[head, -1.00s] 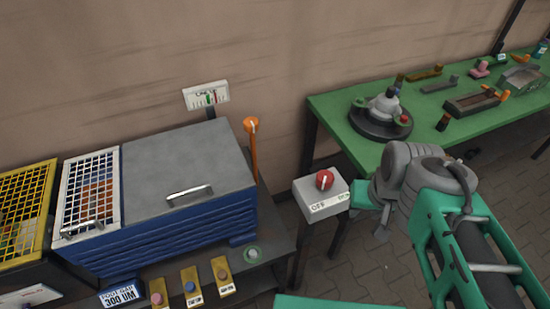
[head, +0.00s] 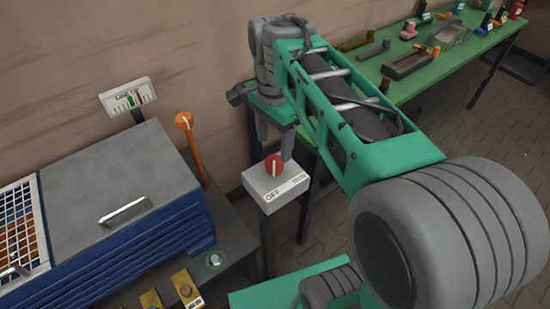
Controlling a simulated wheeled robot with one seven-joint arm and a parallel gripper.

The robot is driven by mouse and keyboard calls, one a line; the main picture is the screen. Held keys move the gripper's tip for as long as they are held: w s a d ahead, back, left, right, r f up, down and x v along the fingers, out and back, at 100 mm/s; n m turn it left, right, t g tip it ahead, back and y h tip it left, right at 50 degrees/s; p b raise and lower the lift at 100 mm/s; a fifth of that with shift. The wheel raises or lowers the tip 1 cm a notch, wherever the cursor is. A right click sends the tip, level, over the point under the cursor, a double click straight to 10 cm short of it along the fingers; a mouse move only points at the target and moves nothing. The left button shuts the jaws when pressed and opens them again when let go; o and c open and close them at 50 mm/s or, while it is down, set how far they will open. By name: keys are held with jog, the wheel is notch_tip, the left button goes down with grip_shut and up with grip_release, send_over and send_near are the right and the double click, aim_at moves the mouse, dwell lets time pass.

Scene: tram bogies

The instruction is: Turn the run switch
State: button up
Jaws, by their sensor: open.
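The run switch is a red round knob (head: 274,167) with a white pointer line, on top of a white box (head: 277,190). The box front reads OFF at the left, with green lettering at the right that is too small to read surely. The pointer stands about upright in the picture. My gripper (head: 274,148) hangs just above and behind the knob, fingers down and apart, with nothing between them. The right finger comes down close beside the knob; I cannot tell whether it touches.
A blue cabinet (head: 120,255) with a grey lid and an orange lever (head: 188,140) stand at the left. A gauge sign (head: 128,97) is behind them. A green workbench (head: 425,75) with tools lies at the back right, partly behind my arm.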

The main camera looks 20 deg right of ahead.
aim_at(274, 161)
notch_tip(274, 161, down, 6)
jog(key=shift+r, duration=0.2)
jog(key=c, duration=1.4)
